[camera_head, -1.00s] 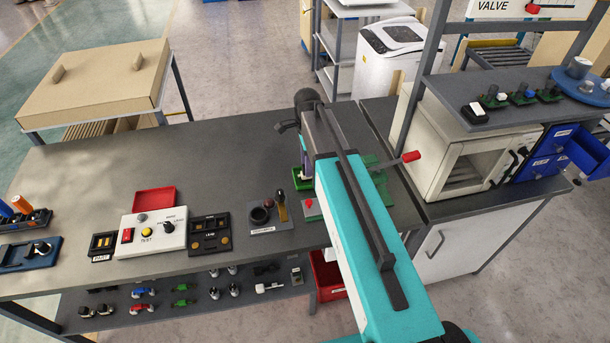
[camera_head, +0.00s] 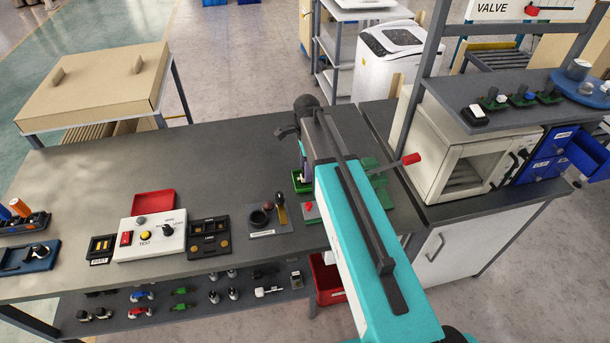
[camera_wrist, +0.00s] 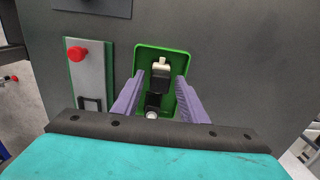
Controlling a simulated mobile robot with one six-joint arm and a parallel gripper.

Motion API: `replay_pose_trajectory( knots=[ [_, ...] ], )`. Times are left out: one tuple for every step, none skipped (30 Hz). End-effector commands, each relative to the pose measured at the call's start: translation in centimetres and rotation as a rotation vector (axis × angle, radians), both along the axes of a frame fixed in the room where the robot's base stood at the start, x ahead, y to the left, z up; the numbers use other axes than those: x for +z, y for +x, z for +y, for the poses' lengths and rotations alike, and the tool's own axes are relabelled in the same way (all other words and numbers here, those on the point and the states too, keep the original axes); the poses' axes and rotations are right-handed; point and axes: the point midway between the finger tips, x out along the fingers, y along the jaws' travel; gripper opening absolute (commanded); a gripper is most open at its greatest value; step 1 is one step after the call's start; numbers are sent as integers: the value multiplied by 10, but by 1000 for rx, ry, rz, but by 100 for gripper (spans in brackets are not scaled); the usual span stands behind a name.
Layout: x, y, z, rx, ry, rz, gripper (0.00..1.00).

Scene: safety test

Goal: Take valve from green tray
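The green tray (camera_wrist: 186,58) lies on the bench in the wrist view, and its edge also shows in the head view (camera_head: 297,187). The valve, a dark piece with a cream top (camera_wrist: 161,65) and a pale round end, is in the tray. My gripper (camera_wrist: 157,88) has two purple fingers spread apart, one on each side of the valve. Gaps show between the fingers and the valve. The valve's lower part is partly hidden by my wrist. In the head view my arm hides most of the gripper (camera_head: 303,166).
A plate with a red button (camera_wrist: 77,54) lies left of the tray in the wrist view. A panel with a dark-handled lever (camera_head: 281,212) and a white control box (camera_head: 150,237) stand further left. A white oven-like cabinet (camera_head: 450,150) stands to the right.

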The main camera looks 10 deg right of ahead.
Motion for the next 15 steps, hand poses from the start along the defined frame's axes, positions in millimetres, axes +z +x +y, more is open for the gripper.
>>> replay_pose_trajectory(
  knots=[
    [0,0,0,0,0,0,39],
    [0,0,0,0,0,0,39],
    [0,0,0,0,0,0,39],
    [0,0,0,0,0,0,36],
    [0,0,0,0,0,0,31],
    [0,0,0,0,0,0,24],
    [0,0,0,1,0,0,19],
    [0,0,0,1,0,0,14],
    [0,0,0,1,0,0,7],
    [0,0,0,1,0,0,2],
    [0,0,1,1,0,0,0],
    [0,0,1,1,0,0,0],
    [0,0,1,1,0,0,0],
    [1,0,1,1,0,0,0],
    [2,0,1,1,0,0,0]
  ],
)
